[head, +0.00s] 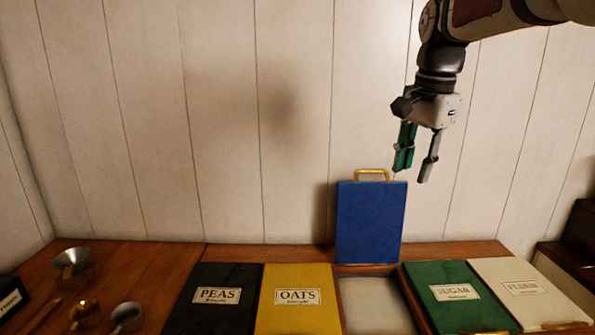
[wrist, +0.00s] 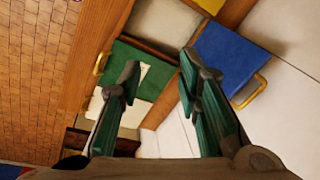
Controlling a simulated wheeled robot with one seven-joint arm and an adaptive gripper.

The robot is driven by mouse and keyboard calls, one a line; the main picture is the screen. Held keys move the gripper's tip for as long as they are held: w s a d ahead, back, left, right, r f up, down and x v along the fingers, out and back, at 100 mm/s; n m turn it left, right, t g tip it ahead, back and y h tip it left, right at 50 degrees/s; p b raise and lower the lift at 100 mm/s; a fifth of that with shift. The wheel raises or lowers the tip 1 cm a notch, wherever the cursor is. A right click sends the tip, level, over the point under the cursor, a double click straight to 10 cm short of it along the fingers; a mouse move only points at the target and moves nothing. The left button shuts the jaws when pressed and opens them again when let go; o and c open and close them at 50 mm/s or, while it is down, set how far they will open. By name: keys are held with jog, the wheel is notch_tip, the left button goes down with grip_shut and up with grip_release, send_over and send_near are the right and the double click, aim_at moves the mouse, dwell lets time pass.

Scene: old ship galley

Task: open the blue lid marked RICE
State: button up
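The blue lid (head: 370,222) stands upright at the back of its bin, leaning near the wall, with its brass handle (head: 371,174) at the top. Its RICE label does not show on the side I see. The bin below it (head: 375,305) is open, with a pale inside. My gripper (head: 413,170) is open and empty, above and to the right of the lid, apart from it. In the wrist view the blue lid (wrist: 225,60) and its handle (wrist: 257,93) lie to the right of the spread fingers.
Shut lids flank the open bin: black PEAS (head: 212,310) and yellow OATS (head: 298,312) at left, green SUGAR (head: 455,300) and white FLOUR (head: 528,295) at right. Metal funnels (head: 70,260) and a brass piece (head: 86,313) stand at far left. The plank wall is close behind.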

jog(key=s+a+f+n+t+b, duration=0.1)
jog(key=s+f+n+b, duration=0.2)
jog(key=s+f+n, duration=0.3)
jog(key=s+a+f+n+t+b, duration=0.1)
jog(key=s+f+n+b, duration=0.2)
jog(key=s+f+n, duration=0.3)
jog(key=s+f, duration=0.5)
jog(key=s, duration=0.6)
jog(key=shift+s+a+f+t, duration=0.15)
jog(key=shift+a+f+t, duration=0.05)
jog(key=shift+f+t, duration=0.1)
jog(key=shift+a, duration=0.1)
